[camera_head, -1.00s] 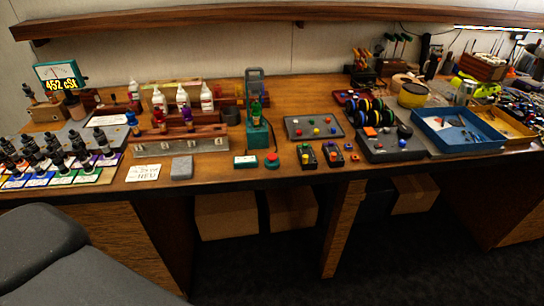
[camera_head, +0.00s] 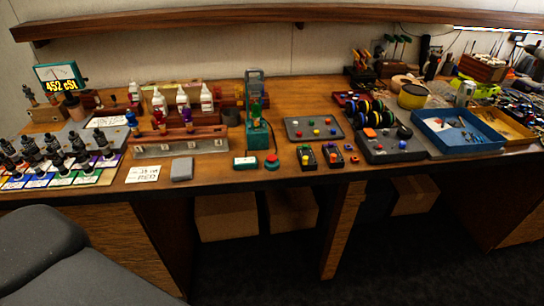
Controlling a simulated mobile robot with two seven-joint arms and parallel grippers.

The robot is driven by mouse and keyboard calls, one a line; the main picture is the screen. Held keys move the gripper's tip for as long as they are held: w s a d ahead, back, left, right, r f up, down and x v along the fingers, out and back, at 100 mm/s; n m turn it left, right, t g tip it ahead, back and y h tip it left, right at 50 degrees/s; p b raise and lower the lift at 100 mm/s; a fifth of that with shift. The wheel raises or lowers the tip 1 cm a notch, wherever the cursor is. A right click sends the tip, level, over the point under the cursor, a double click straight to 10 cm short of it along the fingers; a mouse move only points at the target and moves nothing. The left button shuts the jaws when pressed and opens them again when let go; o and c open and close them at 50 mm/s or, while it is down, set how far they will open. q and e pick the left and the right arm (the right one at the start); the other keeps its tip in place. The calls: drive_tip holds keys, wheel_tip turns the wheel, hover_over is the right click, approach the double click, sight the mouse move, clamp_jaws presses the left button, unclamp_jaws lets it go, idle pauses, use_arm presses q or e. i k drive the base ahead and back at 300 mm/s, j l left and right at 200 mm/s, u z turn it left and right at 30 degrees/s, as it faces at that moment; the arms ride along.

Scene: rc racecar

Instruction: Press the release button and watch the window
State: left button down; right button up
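I cannot tell which part is the window. A meter at the back left (camera_head: 61,77) reads "452 cSt". Neither of my grippers is in view.
Bottles (camera_head: 183,100) and a wooden rack (camera_head: 180,141) stand left of the stand. A grey tray with coloured knobs (camera_head: 314,128) and a blue tray (camera_head: 458,130) lie to the right. A grey block (camera_head: 182,169) and a handwritten card (camera_head: 143,174) lie near the front edge.

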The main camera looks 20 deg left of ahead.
sight(271, 158)
drive_tip(key=i+l, duration=0.95)
drive_tip(key=i+u, duration=0.1)
drive_tip(key=u, duration=1.55)
